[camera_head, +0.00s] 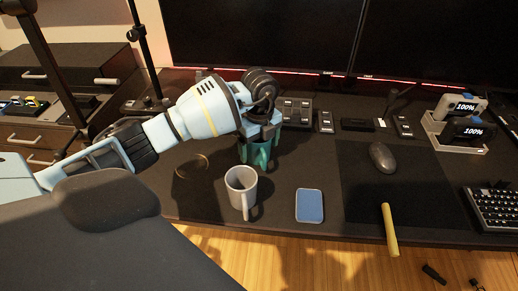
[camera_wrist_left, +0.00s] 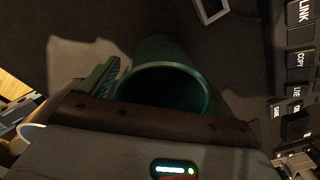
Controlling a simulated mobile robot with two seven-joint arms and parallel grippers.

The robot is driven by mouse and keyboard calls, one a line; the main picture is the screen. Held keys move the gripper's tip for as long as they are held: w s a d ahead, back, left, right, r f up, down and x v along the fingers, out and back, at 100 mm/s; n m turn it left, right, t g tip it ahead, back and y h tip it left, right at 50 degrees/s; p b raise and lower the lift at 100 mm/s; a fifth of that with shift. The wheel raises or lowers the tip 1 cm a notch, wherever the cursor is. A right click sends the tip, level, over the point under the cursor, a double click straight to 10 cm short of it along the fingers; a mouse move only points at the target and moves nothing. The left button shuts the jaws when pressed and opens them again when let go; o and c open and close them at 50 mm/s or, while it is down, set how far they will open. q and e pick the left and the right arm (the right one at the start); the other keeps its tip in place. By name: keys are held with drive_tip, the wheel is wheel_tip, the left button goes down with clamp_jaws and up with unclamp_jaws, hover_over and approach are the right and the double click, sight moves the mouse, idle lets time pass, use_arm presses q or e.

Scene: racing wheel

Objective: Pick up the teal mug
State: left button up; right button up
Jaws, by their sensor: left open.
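The teal mug (camera_head: 258,156) stands on the dark desk, partly hidden below my left gripper (camera_head: 259,138). In the left wrist view, its round rim and dark inside show at close range, and the teal mug (camera_wrist_left: 205,92) sits right in front of the gripper. My left gripper is open and comes down at the mug from above. A ridged finger shows beside the mug at the left of the wrist view. I cannot tell whether the fingers touch the mug. My right gripper is not in view.
A grey mug (camera_head: 241,187) stands close in front of the teal one. A blue flat item (camera_head: 309,206), a mouse (camera_head: 382,157), a yellow stick (camera_head: 389,229) over the front edge and a keyboard (camera_head: 493,208) lie to the right. Monitors (camera_head: 262,35) stand behind.

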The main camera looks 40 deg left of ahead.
use_arm(q)
drive_tip(key=shift+r, duration=0.1)
drive_tip(key=c, duration=1.3)
drive_tip(key=shift+o, duration=0.2)
wheel_tip(320, 180, up, 10)
drive_tip(key=shift+p, duration=0.3)
